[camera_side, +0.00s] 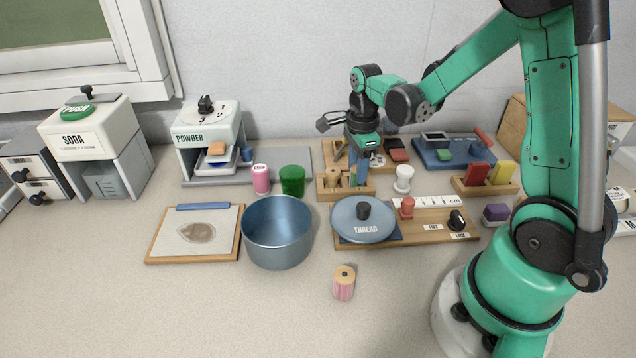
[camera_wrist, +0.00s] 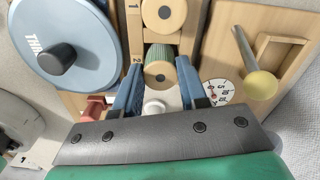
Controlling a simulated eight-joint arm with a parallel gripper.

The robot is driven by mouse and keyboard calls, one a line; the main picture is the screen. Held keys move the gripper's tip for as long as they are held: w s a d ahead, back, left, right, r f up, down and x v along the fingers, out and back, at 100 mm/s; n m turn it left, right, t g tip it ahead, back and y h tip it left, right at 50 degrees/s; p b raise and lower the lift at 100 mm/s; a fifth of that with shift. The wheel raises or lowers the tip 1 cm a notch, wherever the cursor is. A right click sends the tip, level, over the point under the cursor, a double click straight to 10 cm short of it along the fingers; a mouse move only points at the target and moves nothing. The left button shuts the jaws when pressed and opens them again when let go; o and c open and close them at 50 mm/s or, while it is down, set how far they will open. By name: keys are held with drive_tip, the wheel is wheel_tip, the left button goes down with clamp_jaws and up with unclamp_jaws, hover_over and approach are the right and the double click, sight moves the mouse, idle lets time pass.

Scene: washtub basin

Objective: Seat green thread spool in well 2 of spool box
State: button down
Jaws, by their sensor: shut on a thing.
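The green thread spool (camera_wrist: 160,53) is between the blue fingers of my gripper (camera_wrist: 161,76) in the wrist view, its pale end with a dark centre facing the camera. My gripper (camera_side: 361,179) is shut on it, pointing down at the right part of the wooden spool box (camera_side: 330,193). The spool lies in line with the number 2 on the box (camera_wrist: 137,68). How deep it sits in the well cannot be told. Another spool (camera_wrist: 163,13) stands beside number 1. In the side view my fingers largely hide the green spool.
The THREAD lid (camera_side: 364,221) lies in front of the box. A white spool-shaped piece (camera_side: 404,179) stands to the right, a green jar (camera_side: 292,181) to the left. A pink spool (camera_side: 343,283) stands on the open front counter. A blue basin (camera_side: 277,248) is front left.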

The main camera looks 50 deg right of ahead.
drive_tip(key=shift+f, duration=0.15)
drive_tip(key=shift+c, duration=2.4)
unclamp_jaws()
wheel_tip(320, 180, up, 12)
drive_tip(key=s+a+n+t, duration=0.2)
drive_tip(key=a+n, duration=0.3)
drive_tip(key=n, duration=0.7)
drive_tip(key=s+a+f+n+t, duration=0.1)
drive_tip(key=a+n+t, duration=0.4)
drive_tip(key=n, duration=0.7)
drive_tip(key=shift+s+a+f, duration=0.2)
drive_tip(key=shift+s+a, duration=0.2)
drive_tip(key=shift+a, duration=0.3)
